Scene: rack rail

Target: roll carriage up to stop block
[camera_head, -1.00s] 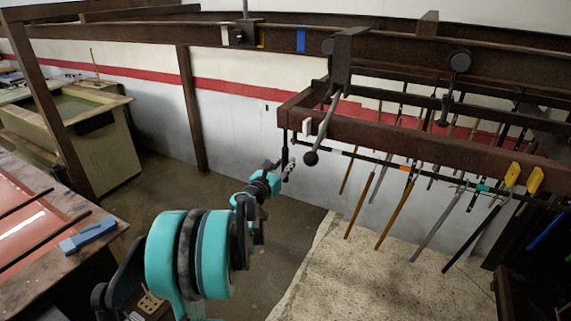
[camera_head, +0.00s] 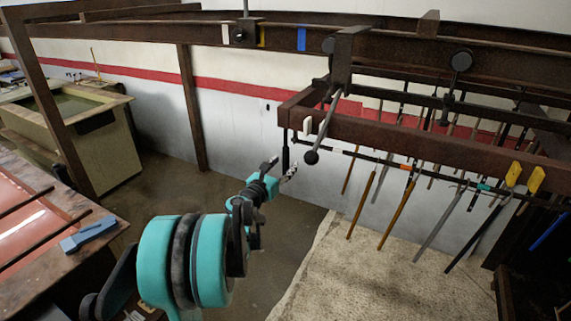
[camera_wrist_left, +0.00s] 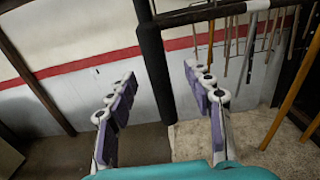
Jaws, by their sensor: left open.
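The carriage is a dark hanging frame with black wheels (camera_head: 460,62) under the brown rail; its front beam (camera_head: 420,140) spans the right half of the head view. Many rods hang from its thin black bar. A black upright handle (camera_head: 285,150) hangs at its left end and shows in the left wrist view (camera_wrist_left: 155,70). My left gripper (camera_head: 281,168) is open just below and near this handle; in the wrist view its fingers (camera_wrist_left: 160,95) stand to either side of the handle's image. Contact cannot be told. A brown block (camera_head: 428,24) sits on the rail; whether it is the stop block is unclear. My right gripper is not in view.
A brown post (camera_head: 192,110) stands behind my arm. A workbench (camera_head: 85,245) with a blue block (camera_head: 88,235) is at left, and a greenish tank (camera_head: 75,140) behind it. Yellow tabs (camera_head: 535,179) sit on the front beam. Floor below the gripper is clear.

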